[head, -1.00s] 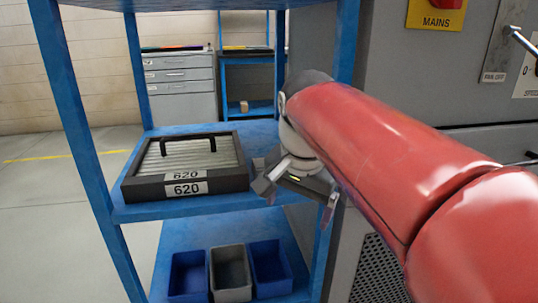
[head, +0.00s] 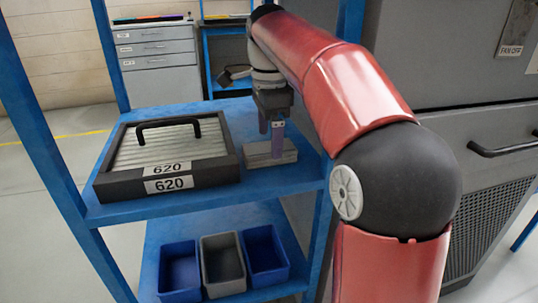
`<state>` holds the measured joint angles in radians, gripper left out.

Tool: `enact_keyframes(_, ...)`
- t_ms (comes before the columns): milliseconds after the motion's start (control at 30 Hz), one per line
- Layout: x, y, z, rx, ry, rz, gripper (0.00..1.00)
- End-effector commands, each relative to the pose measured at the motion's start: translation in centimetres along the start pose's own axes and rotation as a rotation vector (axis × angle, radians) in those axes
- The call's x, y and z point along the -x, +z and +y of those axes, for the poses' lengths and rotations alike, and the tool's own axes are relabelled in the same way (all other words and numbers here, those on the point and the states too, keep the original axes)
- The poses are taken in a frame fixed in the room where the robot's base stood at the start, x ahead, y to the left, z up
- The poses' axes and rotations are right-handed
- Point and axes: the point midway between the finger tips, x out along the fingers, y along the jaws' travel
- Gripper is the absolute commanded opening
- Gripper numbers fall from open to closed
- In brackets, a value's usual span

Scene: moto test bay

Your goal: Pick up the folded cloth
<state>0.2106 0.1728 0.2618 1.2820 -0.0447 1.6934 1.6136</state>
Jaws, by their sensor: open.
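A grey folded cloth (head: 288,155) lies flat on the blue middle shelf, right of the black-framed case. My gripper (head: 271,143) points down at it and is open. Its nearer finger reaches down in front of the cloth's top. The farther finger is partly hidden. I cannot tell whether the fingers touch the cloth.
The case (head: 165,185) marked 620, with a black handle, stands close to the left of the cloth. A blue rack post (head: 325,225) is to the right. Blue bins (head: 178,268) and a grey bin (head: 222,265) sit on the shelf below. A grey machine cabinet (head: 455,60) stands at the right.

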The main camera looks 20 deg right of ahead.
Motion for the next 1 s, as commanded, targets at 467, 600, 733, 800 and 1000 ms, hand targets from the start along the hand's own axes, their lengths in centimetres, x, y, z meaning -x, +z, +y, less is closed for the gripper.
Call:
enact_keyframes(467, -2.7, 0.1, 0.1, 0.0, -0.001, 0.0, 0.86)
enact_keyframes(600, -2.7, 0.1, 0.1, 0.0, -0.001, 0.0, 0.68)
enact_keyframes(733, -2.7, 0.1, 0.1, 0.0, -0.001, 0.0, 0.51)
enact_keyframes(800, -2.7, 0.1, 0.1, 0.0, -0.001, 0.0, 0.41)
enact_keyframes(1000, -2.7, 0.1, 0.1, 0.0, -0.002, 0.0, 0.39)
